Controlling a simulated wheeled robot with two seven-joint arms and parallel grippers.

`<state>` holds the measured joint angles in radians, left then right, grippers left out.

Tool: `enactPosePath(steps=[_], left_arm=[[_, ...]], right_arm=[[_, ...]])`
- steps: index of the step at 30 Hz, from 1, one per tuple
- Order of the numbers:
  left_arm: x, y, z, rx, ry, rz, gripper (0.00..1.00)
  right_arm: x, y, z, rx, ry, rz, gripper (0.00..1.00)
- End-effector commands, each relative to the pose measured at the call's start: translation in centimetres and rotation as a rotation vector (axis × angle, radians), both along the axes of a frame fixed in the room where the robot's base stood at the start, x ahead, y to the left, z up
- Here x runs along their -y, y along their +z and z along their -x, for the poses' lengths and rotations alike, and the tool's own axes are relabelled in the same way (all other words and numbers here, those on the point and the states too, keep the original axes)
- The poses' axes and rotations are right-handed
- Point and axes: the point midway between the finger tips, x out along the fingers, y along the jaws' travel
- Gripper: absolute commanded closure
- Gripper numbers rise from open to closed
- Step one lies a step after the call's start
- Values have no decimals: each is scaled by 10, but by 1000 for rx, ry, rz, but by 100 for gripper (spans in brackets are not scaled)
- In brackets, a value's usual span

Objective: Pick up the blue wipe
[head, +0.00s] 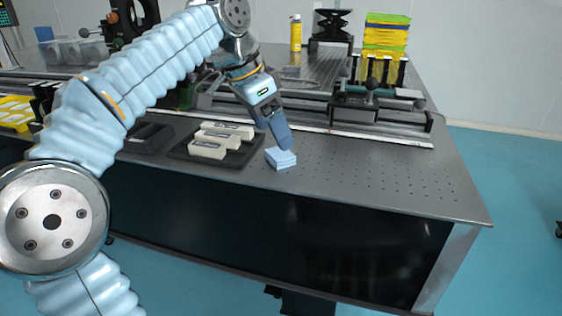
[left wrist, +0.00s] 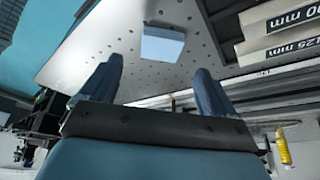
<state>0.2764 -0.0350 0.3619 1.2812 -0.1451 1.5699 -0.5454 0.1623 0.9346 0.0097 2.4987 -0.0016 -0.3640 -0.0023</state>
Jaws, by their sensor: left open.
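The blue wipe (head: 280,158) is a small light-blue folded stack lying flat on the grey optical table near its front edge. It also shows in the left wrist view (left wrist: 162,45), beyond the fingertips. My left gripper (head: 285,143) reaches down from above, its tips just over or at the back edge of the wipe in the head view. In the left wrist view the left gripper's two blue fingers (left wrist: 160,75) are apart with nothing between them. Whether a finger touches the wipe I cannot tell. My right gripper is in neither view.
A black tray (head: 243,160) with several white labelled blocks (head: 210,148) lies just left of the wipe. A long metal rail (head: 385,138) runs behind it. The perforated table top (head: 400,180) to the right is clear.

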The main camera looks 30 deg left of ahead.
Motion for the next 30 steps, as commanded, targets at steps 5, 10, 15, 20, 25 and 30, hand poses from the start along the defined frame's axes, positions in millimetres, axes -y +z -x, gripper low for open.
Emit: enactPosePath(steps=[5,10,15,20,25,30], left_arm=[[2,-26,-4,-3,1,0,11],[6,-47,-11,-2,1,1,11],[8,-51,-13,0,1,0,11],[8,-50,-13,0,1,0,17],[8,-51,-13,0,1,0,43],[8,-50,-13,0,1,0,69]], right_arm=[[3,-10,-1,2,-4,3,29],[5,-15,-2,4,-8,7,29],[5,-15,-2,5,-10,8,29],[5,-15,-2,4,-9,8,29],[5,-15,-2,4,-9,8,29],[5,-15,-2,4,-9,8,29]])
